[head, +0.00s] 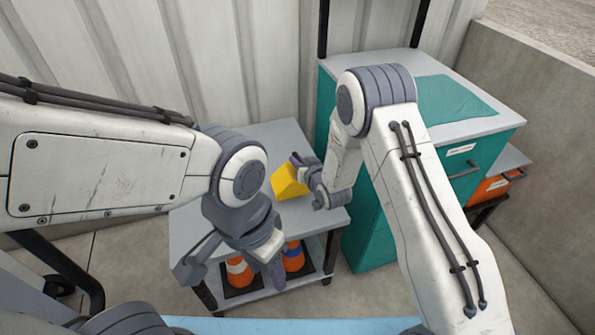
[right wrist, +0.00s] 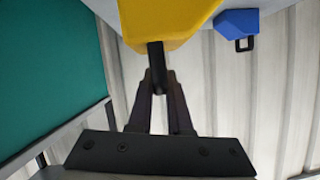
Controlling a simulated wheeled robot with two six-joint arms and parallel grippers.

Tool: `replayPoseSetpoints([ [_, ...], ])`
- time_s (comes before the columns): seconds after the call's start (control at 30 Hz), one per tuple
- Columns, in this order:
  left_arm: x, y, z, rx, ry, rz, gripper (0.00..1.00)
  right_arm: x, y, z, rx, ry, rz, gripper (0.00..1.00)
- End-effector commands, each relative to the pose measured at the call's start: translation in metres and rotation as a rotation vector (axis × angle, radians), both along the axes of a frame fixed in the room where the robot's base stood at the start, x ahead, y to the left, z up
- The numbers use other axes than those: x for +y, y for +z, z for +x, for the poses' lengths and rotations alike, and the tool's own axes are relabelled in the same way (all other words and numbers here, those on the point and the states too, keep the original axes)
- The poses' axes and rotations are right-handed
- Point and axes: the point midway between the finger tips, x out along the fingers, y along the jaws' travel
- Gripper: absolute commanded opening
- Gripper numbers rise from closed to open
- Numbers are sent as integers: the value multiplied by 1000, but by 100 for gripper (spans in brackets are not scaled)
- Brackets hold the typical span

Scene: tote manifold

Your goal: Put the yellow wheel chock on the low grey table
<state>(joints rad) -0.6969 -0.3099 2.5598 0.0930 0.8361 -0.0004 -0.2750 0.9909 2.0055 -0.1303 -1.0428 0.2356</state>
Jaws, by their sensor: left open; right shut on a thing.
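The yellow wheel chock (head: 288,183) is over the right part of the low grey table (head: 275,137) in the head view. My right gripper (head: 308,179) is shut on its black handle. The right wrist view shows the chock (right wrist: 165,18) at the top, its handle (right wrist: 157,62) between the fingertips (right wrist: 160,88). I cannot tell whether the chock touches the tabletop. My left gripper (head: 230,268) is open and empty, in front of the table's near left side. My left arm hides part of the tabletop.
Orange cones (head: 293,257) stand on the table's lower shelf. A blue block with a black handle (right wrist: 238,22) shows in the right wrist view. A corrugated wall (head: 215,60) is behind.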

Motion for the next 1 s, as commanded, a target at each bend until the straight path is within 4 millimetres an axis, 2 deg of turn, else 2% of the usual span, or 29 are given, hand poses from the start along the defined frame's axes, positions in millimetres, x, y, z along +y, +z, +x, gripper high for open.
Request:
replayPoseSetpoints([
  [0.1,0,-1,0,0,0,0,50,1,-6,5,-2,0,1,0],
  [0.37,0,-5,0,0,0,0,50,1,-40,5,-1,-1,1,0],
  [0.7,0,-6,0,0,0,0,50,1,-43,5,-2,-1,2,0],
  [0.73,0,-5,0,0,0,0,50,1,-44,4,0,0,1,28],
  [0.77,0,-5,0,0,0,0,50,1,-43,4,0,0,1,40],
  [0.8,0,-5,0,0,0,0,50,1,-43,4,0,0,1,47],
  [1.0,0,-5,0,0,0,0,50,1,-43,4,0,0,0,47],
])
